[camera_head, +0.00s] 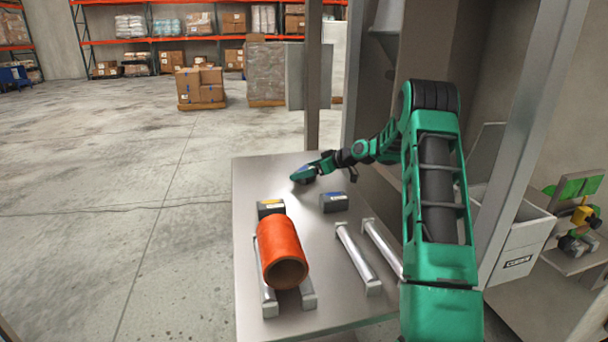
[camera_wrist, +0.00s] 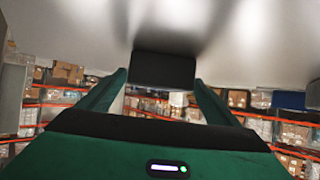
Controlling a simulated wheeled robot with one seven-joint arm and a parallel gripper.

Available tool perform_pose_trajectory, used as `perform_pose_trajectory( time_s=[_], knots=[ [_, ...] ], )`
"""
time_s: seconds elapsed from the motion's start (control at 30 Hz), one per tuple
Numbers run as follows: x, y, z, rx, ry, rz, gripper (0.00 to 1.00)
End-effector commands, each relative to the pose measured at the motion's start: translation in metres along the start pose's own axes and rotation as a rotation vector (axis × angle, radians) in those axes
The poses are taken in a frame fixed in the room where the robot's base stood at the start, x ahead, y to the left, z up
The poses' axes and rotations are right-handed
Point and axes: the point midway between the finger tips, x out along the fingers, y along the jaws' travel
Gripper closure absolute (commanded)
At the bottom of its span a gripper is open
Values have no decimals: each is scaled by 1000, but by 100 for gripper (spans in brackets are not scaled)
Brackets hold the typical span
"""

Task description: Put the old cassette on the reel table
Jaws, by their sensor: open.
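The grey metal table (camera_head: 312,232) carries an orange reel (camera_head: 282,252) lying on a pair of rails. My gripper (camera_head: 300,176) is low over the table's far left part. In the wrist view my gripper (camera_wrist: 161,82) is open, with a dark block (camera_wrist: 163,70) between or just beyond its fingertips, against the grey surface. I cannot tell whether the fingers touch it, or which block is the old cassette.
A second pair of rails (camera_head: 357,258) is empty on the table's right. A post (camera_head: 535,120) and a light grey bin (camera_head: 515,245) stand to the right. Stacked boxes (camera_head: 200,87) and shelving are far back. The floor left of the table is clear.

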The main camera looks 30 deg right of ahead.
Motion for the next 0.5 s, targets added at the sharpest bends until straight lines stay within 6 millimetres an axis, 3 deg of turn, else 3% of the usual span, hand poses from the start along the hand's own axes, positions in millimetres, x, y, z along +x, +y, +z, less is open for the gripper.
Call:
perform_pose_trajectory(
  time_s=[0.5],
  knots=[
    [-93, 1, 1, 1, -1, 3, 15]
  ],
)
